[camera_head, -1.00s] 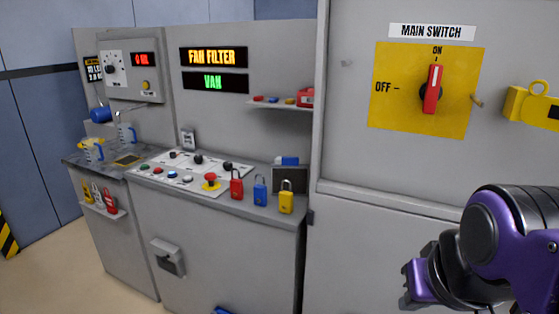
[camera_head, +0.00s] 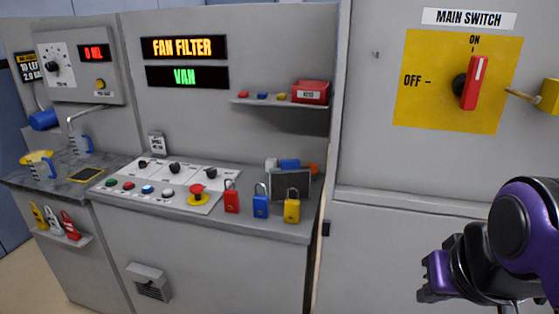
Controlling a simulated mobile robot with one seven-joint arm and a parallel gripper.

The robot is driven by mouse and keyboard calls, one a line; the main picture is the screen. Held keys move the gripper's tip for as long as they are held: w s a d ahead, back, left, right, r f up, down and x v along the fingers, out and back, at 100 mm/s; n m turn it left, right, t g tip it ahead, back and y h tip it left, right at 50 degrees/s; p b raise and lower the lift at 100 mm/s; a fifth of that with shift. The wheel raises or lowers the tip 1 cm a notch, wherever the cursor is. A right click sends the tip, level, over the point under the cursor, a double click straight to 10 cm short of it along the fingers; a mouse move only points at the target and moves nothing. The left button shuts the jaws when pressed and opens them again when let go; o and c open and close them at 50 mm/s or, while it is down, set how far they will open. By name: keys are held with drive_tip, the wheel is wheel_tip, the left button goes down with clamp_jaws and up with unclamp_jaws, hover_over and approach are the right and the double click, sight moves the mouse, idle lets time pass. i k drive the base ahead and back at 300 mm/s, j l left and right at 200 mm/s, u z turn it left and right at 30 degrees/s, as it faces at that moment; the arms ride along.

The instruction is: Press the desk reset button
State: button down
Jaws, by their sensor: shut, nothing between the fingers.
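The desk control panel (camera_head: 150,201) lies on the desk top at centre left. On it is a row of round buttons: a green button (camera_head: 112,186), a red button (camera_head: 128,186), a lit blue button (camera_head: 148,190) and a white button (camera_head: 168,193). A red mushroom button (camera_head: 197,188) stands on a yellow base at the right end. The button labels are too small to read, so I cannot tell which one is the reset. My purple and black arm shows at the lower right, apart from the desk. No gripper fingers can be made out.
Red (camera_head: 231,201), blue (camera_head: 261,206) and yellow (camera_head: 292,210) padlocks stand right of the panel. A shelf (camera_head: 280,103) holds a red box (camera_head: 310,92). The main switch (camera_head: 474,82) points to ON.

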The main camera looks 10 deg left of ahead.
sight(147, 187)
drive_tip(key=j+z, duration=0.45)
drive_tip(key=j, duration=4.15)
drive_tip(key=i+z, duration=0.05)
drive_tip(key=i, duration=0.05)
